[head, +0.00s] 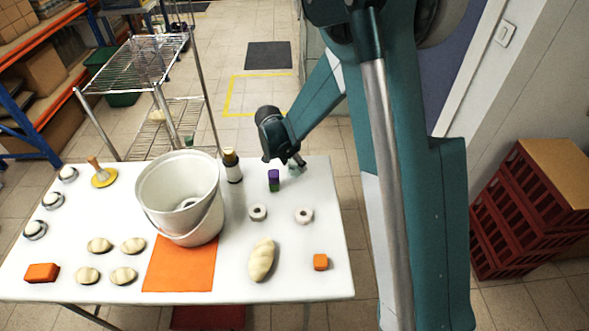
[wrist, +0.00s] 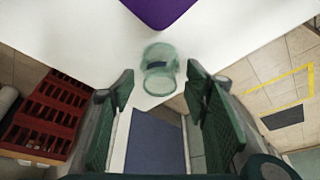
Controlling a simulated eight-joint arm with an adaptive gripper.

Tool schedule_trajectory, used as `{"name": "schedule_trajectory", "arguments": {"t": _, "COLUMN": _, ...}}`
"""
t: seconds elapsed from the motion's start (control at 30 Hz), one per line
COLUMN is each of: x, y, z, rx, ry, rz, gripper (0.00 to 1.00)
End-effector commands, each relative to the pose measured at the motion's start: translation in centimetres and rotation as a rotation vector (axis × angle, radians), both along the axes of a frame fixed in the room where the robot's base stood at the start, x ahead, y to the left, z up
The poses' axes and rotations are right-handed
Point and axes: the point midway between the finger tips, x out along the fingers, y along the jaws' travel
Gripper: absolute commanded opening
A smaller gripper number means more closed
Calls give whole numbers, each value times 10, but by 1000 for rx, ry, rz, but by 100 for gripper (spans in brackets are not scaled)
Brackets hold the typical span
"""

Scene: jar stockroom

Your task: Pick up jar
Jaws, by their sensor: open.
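A small clear greenish glass jar (wrist: 159,68) stands near the table's edge in the wrist view, ahead of my fingertips and lined up with the gap between them. In the head view the jar (head: 296,169) shows at the far right part of the white table, partly hidden by my gripper (head: 291,160). In the wrist view my gripper (wrist: 160,82) is open, with one green-padded finger on either side and nothing held. I cannot tell whether the fingertips reach down beside the jar.
A purple block (head: 273,174) on a green one stands just left of the jar. A dark bottle (head: 232,166), a white bucket (head: 150,195), two pale rings (head: 258,212), a loaf (head: 262,260) and an orange cube (head: 320,262) share the white table (head: 225,283).

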Motion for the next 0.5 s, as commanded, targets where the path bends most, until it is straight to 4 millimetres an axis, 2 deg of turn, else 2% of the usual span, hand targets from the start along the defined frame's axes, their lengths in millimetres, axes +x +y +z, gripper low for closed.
{"name": "schedule_trajectory", "arguments": {"t": 0.2, "x": 0, "y": 0, "z": 0, "rx": 0, "ry": 0, "rz": 0, "gripper": 45}}
{"name": "schedule_trajectory", "arguments": {"t": 0.4, "x": 0, "y": 0, "z": 0, "rx": 0, "ry": 0, "rz": 0, "gripper": 20}}
{"name": "schedule_trajectory", "arguments": {"t": 0.5, "x": 0, "y": 0, "z": 0, "rx": 0, "ry": 0, "rz": 0, "gripper": 20}}
